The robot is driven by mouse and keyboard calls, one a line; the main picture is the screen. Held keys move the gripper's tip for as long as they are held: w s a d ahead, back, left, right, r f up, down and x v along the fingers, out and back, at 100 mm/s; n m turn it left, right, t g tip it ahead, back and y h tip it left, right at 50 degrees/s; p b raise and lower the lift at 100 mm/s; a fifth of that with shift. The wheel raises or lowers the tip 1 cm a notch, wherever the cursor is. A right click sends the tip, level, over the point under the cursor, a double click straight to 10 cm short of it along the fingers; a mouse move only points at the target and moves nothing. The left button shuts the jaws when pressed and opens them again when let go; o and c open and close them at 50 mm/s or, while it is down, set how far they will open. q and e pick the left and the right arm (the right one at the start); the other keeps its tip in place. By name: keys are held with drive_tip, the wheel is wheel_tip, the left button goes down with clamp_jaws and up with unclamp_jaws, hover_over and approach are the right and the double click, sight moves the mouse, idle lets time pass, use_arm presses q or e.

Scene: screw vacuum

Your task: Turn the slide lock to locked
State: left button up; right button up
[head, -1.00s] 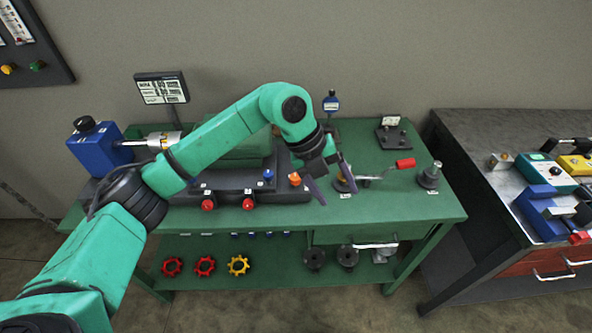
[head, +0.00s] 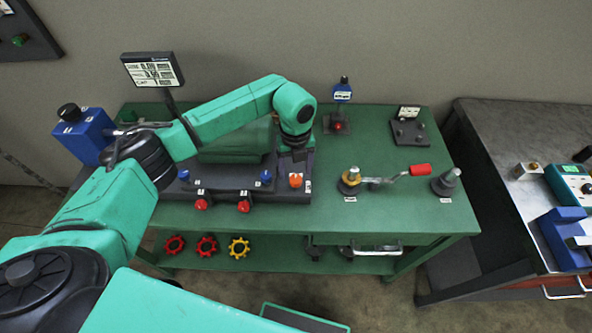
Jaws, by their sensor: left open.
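A dark fixture base (head: 222,194) sits on the green bench, with red knobs (head: 243,207) along its front and blue knobs (head: 266,176) behind them. An orange knob (head: 296,181) is at its right end, beside a small white label. I cannot tell for certain which part is the slide lock or read its setting. My left gripper (head: 297,163) points down just above and behind the orange knob. Its jaws are open, though the fingers are small and dark against the fixture. My right gripper is not in view.
A red-handled crank (head: 420,169) and a metal post (head: 447,182) stand at the bench's right. A dial gauge (head: 342,93) and a small black stand (head: 409,130) are behind. A blue block (head: 85,133) is at the left. A grey side table (head: 490,125) stands right.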

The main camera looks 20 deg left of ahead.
sight(296, 178)
use_arm(q)
wheel_tip(296, 178, down, 3)
drive_tip(key=shift+w+r, duration=0.1)
drive_tip(key=shift+r, duration=0.05)
drive_tip(key=shift+f, duration=0.25)
drive_tip(key=shift+s, duration=0.25)
drive_tip(key=shift+c, duration=1.2)
drive_tip(key=shift+w, duration=0.15)
clamp_jaws()
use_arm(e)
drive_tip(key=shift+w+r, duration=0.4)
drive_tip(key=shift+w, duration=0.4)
